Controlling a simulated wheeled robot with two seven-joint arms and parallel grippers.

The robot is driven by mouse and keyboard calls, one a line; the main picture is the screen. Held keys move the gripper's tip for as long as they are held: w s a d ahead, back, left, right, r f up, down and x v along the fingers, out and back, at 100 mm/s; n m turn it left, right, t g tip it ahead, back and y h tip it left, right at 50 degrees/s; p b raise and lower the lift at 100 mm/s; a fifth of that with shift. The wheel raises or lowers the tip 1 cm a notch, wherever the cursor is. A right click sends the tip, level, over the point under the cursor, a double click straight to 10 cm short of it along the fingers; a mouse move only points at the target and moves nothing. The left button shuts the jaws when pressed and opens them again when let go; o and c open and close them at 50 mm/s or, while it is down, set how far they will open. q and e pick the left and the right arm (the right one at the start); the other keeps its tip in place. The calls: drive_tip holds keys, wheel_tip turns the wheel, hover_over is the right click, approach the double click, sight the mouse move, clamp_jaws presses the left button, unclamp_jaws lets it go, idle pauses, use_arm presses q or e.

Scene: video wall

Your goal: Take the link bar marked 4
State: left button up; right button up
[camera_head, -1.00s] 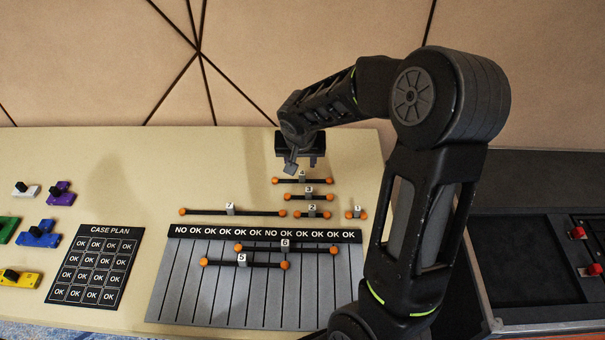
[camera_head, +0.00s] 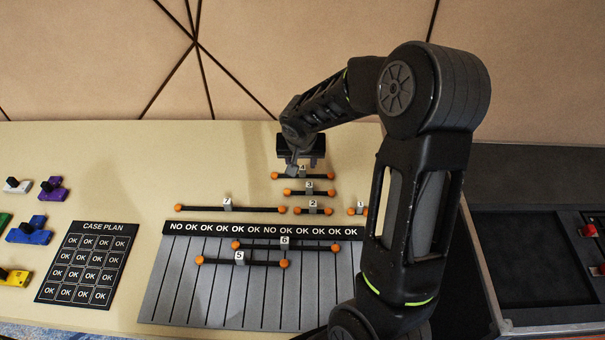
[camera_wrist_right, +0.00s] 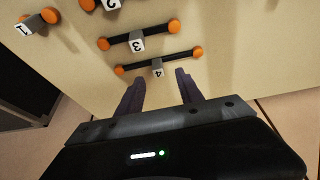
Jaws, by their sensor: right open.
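The link bar marked 4 (camera_head: 318,176) is a dark rod with orange ball ends and a pale numbered block in its middle. It lies on the beige table at the back of the row of bars. It also shows in the right wrist view (camera_wrist_right: 178,58). My right gripper (camera_head: 303,166) is open just behind and above bar 4. In the right wrist view its two fingers (camera_wrist_right: 160,80) point at the bar's block, one to each side, and the block lies just beyond the tips. Nothing is between the fingers. My left gripper is not in view.
Bar 3 (camera_head: 296,192), bar 2 (camera_head: 300,210) and bar 1 (camera_head: 352,210) lie close in front. Bar 7 (camera_head: 252,209) is to the left. Bars 5 (camera_head: 217,261) and 6 (camera_head: 262,246) lie on the grey striped board (camera_head: 165,290). Coloured pieces stand far left.

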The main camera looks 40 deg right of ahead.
sight(303, 168)
drive_tip(key=shift+p+x, duration=0.55)
drive_tip(key=shift+x, duration=2.1)
drive_tip(key=shift+s+d, duration=0.1)
clamp_jaws()
